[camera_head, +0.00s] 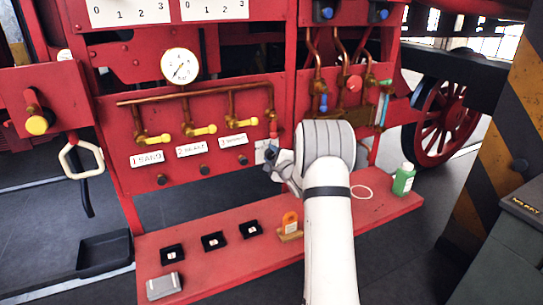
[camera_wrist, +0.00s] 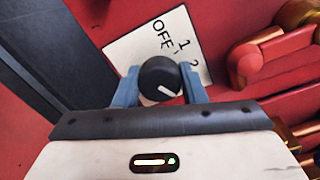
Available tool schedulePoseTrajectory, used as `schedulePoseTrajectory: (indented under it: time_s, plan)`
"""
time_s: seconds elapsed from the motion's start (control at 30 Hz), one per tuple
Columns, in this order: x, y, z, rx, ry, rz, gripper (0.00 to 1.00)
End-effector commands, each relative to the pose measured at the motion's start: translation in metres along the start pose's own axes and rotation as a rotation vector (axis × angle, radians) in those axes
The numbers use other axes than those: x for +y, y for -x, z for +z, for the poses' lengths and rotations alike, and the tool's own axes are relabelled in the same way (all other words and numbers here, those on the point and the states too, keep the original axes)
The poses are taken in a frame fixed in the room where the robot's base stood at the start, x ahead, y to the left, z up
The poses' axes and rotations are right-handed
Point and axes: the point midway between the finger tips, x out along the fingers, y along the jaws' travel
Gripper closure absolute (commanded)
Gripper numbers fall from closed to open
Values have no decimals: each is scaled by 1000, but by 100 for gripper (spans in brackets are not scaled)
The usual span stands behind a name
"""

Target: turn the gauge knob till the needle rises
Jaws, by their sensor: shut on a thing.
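A black round knob (camera_wrist: 160,77) with a white pointer line sits between the blue fingers of my gripper (camera_wrist: 160,86) in the wrist view. The fingers are shut on its two sides. Its pointer line slants toward the lower right of the picture. Behind it is a white plate (camera_wrist: 126,49) marked OFF, 1 and 2. In the head view my gripper (camera_head: 271,161) is at the red panel's right part, and the knob is hidden there. The round white gauge (camera_head: 180,66) has a thin dark needle lying diagonally; which end is its tip is too small to tell.
Yellow-handled valves (camera_head: 204,130) and copper pipes (camera_head: 200,92) are left of my gripper. A red shelf (camera_head: 215,270) below carries small black trays (camera_head: 213,241), an orange padlock-like item (camera_head: 290,222) and a green bottle (camera_head: 404,179). A red-handled pipe fitting (camera_wrist: 246,62) is close to my gripper's right.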

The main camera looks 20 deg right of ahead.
Motion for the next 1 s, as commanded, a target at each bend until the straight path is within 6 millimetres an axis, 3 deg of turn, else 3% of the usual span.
schedulePoseTrajectory:
  time_s: [0.1,0.13,0.37,0.67,1.0]
  plan:
    - [3,1,-2,4,-3,6,85]
    - [3,1,-1,4,-3,6,60]
    - [2,0,-1,2,-1,3,41]
    - [1,4,0,1,0,2,41]
    - [2,58,-1,3,-1,2,41]
